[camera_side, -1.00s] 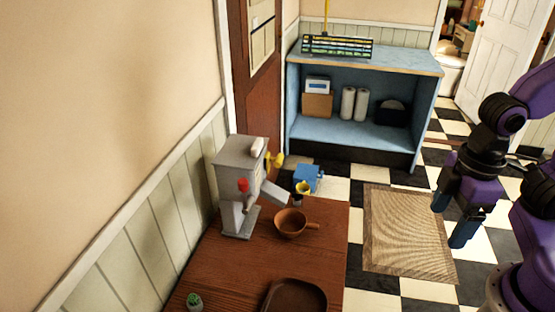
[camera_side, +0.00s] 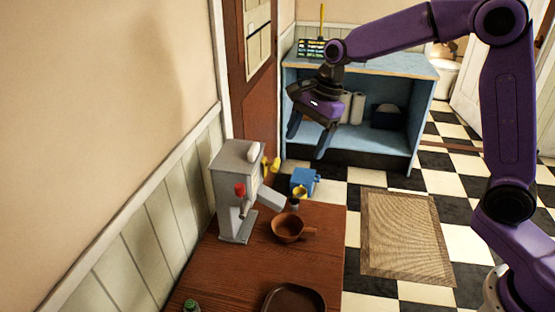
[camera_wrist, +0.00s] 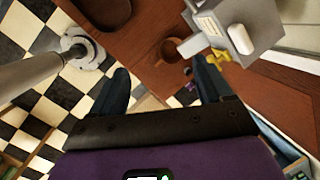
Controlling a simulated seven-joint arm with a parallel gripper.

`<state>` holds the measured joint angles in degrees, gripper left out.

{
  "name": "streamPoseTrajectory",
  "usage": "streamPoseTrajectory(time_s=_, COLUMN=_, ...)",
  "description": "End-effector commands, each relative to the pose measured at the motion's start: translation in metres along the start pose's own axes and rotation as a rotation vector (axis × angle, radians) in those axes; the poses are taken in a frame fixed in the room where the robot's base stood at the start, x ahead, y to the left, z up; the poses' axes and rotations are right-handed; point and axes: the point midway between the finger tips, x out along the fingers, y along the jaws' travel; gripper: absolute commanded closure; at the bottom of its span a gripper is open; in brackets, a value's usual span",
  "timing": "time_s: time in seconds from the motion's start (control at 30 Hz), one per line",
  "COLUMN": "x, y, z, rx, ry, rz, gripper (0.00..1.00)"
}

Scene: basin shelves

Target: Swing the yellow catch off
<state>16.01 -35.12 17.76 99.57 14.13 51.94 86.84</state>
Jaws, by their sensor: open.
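The machine has a red knob (camera_side: 239,190) and a grey chute. A brown cup (camera_side: 287,228) and a dark tray (camera_side: 294,300) are on the table (camera_side: 220,275). A blue box (camera_side: 305,181) with a yellow part is beyond the table's end. A blue shelf (camera_side: 360,62) stands behind.

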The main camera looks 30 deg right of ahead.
Motion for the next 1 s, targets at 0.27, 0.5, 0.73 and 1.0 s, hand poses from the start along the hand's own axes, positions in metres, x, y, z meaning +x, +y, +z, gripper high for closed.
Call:
streamPoseTrajectory(time_s=0.27, x=0.009, y=-0.070, z=-0.062, rx=0.619, ry=-0.031, rz=-0.086, gripper=0.21)
streamPoseTrajectory(time_s=0.5, x=0.011, y=-0.096, z=-0.104, rx=0.958, ry=-0.064, rz=-0.135, gripper=0.21)
streamPoseTrajectory(time_s=0.73, x=0.018, y=-0.101, z=-0.111, rx=1.026, ry=-0.072, rz=-0.142, gripper=0.21)
streamPoseTrajectory(time_s=1.0, x=0.061, y=-0.107, z=-0.112, rx=1.022, ry=-0.070, rz=-0.140, gripper=0.21)
